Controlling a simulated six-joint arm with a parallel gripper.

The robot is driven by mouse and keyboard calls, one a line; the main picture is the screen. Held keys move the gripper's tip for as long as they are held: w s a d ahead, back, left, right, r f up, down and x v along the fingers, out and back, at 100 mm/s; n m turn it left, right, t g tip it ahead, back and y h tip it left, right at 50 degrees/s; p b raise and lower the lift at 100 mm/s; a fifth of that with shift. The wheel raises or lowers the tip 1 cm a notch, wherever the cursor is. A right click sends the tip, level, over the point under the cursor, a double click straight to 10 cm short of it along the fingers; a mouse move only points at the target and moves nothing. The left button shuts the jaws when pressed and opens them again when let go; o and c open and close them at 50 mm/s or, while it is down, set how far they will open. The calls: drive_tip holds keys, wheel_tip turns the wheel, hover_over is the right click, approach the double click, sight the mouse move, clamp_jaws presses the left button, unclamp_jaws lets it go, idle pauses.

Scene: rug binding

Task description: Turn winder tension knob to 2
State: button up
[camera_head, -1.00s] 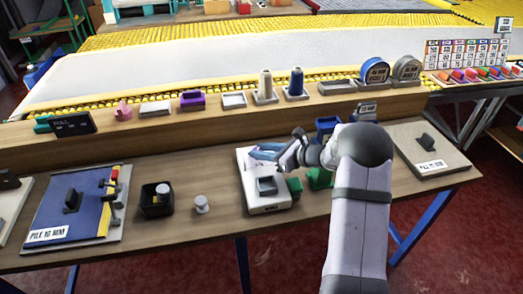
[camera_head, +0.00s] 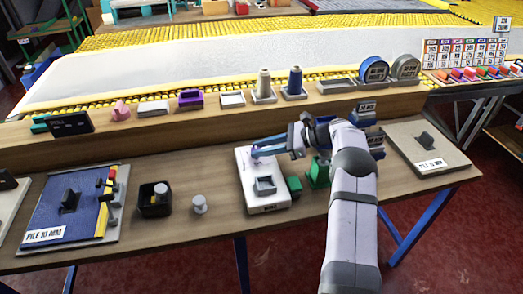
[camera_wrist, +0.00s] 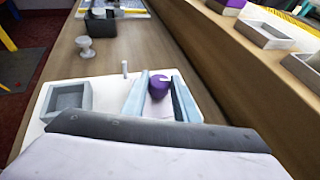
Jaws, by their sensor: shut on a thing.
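The winder is a white plate (camera_head: 250,190) with a grey open box (camera_head: 265,186) on it, lying on the front bench. Its tension knob is a purple round knob (camera_wrist: 158,86) with a pale mark, near the plate's far end. My gripper (camera_head: 264,149) reaches in from the right, low over that end. In the wrist view its two blue fingers (camera_wrist: 161,80) stand on either side of the knob and are shut on it. A thin pale post (camera_wrist: 125,69) stands beside the left finger. No scale numbers are readable, so the knob's setting cannot be told.
Green blocks (camera_head: 318,173) stand right of the winder, close under my arm. A small grey peg (camera_head: 199,204) and a black box (camera_head: 155,199) stand to its left. The raised shelf behind holds spools (camera_head: 295,82) and trays (camera_head: 232,99).

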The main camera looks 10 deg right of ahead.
drive_tip(key=shift+n+g, duration=0.4)
idle(0.3)
drive_tip(key=o, duration=1.1)
drive_tip(key=shift+c, duration=0.2)
drive_tip(key=b+v, duration=0.1)
drive_tip(key=v, duration=0.6)
drive_tip(key=shift+d+b, duration=0.2)
drive_tip(key=shift+b, duration=0.1)
